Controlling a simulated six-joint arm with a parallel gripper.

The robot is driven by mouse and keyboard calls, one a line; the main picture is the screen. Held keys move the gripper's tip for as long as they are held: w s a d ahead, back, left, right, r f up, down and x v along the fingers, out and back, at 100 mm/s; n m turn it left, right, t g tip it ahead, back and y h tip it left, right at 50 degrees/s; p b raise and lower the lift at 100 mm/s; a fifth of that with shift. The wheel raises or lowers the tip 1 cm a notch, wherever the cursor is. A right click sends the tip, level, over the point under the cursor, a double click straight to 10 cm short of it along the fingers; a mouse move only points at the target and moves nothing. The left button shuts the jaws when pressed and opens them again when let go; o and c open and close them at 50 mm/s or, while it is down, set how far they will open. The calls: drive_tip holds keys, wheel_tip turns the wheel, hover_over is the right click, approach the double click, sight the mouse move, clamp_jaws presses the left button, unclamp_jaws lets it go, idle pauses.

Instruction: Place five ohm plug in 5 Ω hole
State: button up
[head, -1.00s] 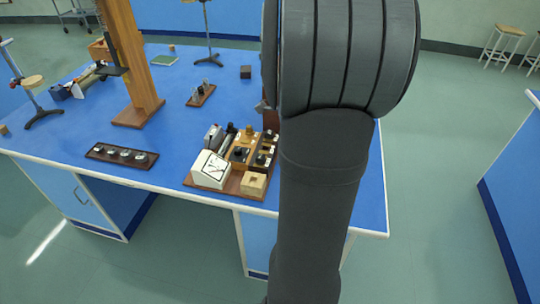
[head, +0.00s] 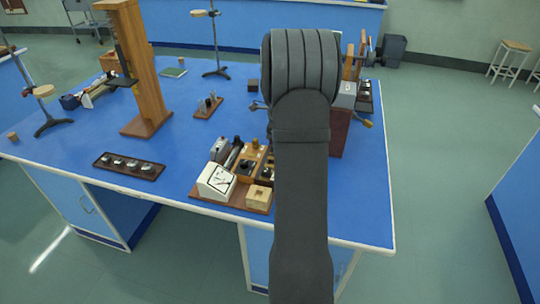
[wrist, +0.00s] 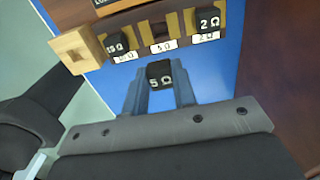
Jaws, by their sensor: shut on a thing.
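The five ohm plug (wrist: 160,75) is a black block marked 5 Ω, held between the fingers of my gripper (wrist: 160,92) in the wrist view. The 5 Ω hole (wrist: 162,30) is an open dark slot in a wooden resistance box (wrist: 180,12), above its 5 Ω label. The plug is apart from the box, below the hole in the picture. A black 2 Ω plug (wrist: 208,21) sits to the right of the hole, and another black plug (wrist: 115,44) to the left. In the head view my arm hides the gripper and its plug.
A pale wooden block (wrist: 75,48) with a square recess stands left of the box; it also shows in the head view (head: 259,197). A white meter (head: 215,182) stands beside it. A dark tray (head: 129,166) lies left on the blue bench (head: 180,168), with bare top around it.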

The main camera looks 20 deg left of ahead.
drive_tip(key=a, duration=0.1)
drive_tip(key=a+f, duration=0.1)
drive_tip(key=shift+w+a+f, duration=0.3)
drive_tip(key=shift+a+f, duration=0.05)
drive_tip(key=shift+a, duration=0.05)
drive_tip(key=shift+f, duration=2)
drive_tip(key=shift+f, duration=0.1)
drive_tip(key=o, duration=1)
drive_tip(key=shift+c, duration=0.2)
wheel_tip(320, 180, up, 12)
